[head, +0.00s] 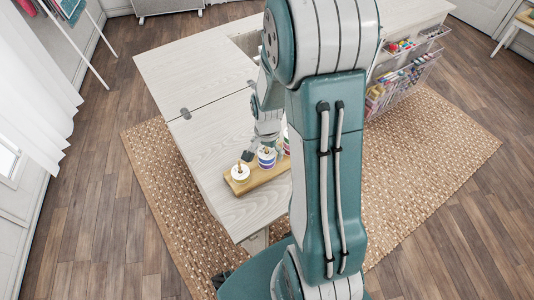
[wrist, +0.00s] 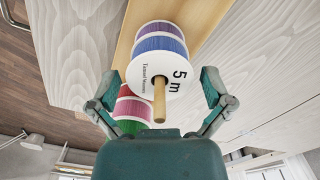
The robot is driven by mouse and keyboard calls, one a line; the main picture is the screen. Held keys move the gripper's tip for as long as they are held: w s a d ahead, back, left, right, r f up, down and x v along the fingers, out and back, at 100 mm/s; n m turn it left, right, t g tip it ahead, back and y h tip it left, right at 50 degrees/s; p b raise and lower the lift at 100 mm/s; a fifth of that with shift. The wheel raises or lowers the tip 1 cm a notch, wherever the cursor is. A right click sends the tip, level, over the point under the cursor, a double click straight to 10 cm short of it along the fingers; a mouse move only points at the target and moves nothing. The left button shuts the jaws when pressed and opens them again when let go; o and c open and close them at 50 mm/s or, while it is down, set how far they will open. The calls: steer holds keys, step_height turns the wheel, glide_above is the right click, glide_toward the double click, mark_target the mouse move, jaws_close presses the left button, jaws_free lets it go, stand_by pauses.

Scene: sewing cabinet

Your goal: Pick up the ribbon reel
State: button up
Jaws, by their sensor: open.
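A ribbon reel (wrist: 160,62) with blue and purple bands and a white end face marked "5 m" fills the middle of the wrist view. A wooden peg (wrist: 159,100) sticks out through its centre. In the head view this reel (head: 266,158) stands on a wooden board (head: 250,184) on the table. My gripper (wrist: 159,80) is open, with one finger on each side of the reel. Contact between fingers and reel cannot be made out. In the head view my gripper (head: 263,150) is over the board, partly hidden by my arm.
A pink and green reel (wrist: 131,113) stands close behind, beside the left finger. A mostly white reel (head: 240,172) sits at the board's left end. The pale table top (head: 205,145) is clear left of the board. Clear bins (head: 402,80) hang at the cabinet's right.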

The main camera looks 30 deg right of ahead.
steer(key=shift+a, duration=0.15)
steer(key=shift+c, duration=1.3)
steer(key=c, duration=0.6)
step_height(320, 180, up, 10)
steer(key=shift+r, duration=0.1)
